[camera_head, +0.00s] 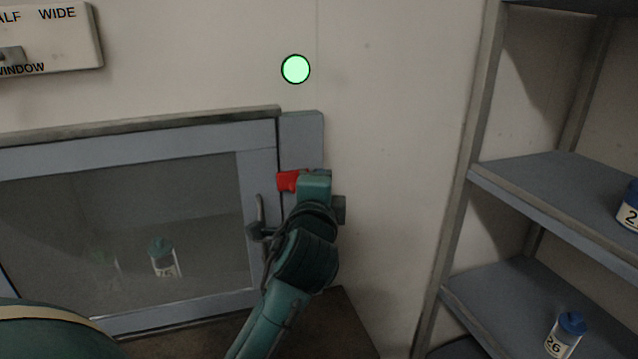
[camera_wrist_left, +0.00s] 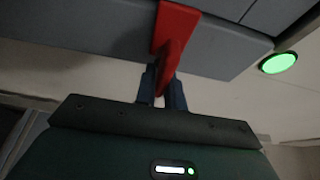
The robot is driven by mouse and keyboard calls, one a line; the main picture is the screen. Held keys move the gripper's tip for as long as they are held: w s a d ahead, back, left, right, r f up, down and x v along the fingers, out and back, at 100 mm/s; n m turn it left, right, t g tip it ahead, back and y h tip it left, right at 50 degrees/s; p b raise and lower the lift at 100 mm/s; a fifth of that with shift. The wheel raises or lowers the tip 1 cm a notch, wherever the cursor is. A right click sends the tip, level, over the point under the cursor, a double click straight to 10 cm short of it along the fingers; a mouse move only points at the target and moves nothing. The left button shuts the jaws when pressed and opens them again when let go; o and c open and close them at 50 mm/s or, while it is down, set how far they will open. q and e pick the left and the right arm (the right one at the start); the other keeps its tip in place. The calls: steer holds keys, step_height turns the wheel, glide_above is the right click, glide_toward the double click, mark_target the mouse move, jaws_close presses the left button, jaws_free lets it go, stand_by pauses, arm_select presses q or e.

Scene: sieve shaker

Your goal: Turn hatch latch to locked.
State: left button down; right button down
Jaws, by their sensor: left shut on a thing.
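The red hatch latch (camera_head: 287,181) is on the grey-blue frame post (camera_head: 301,135) at the right side of the hatch. In the head view it points left, toward the hatch door (camera_head: 258,170), and my arm partly hides it. In the left wrist view the red latch (camera_wrist_left: 176,35) comes down from the frame between my fingers. My left gripper (camera_wrist_left: 163,88) is shut on its lower end. The hatch door looks closed, with a glass pane (camera_head: 90,220) and a dark handle (camera_head: 259,215). My right gripper is not in view.
A round green light (camera_head: 296,69) glows on the wall above the latch; it also shows in the wrist view (camera_wrist_left: 277,63). A bottle (camera_head: 163,258) stands behind the glass. A shelf rack (camera_head: 560,185) with blue-capped bottles (camera_head: 566,335) stands at right. A labelled panel (camera_head: 50,40) is upper left.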

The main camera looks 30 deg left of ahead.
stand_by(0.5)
arm_select(q)
steer(key=c, duration=1.5)
jaws_free()
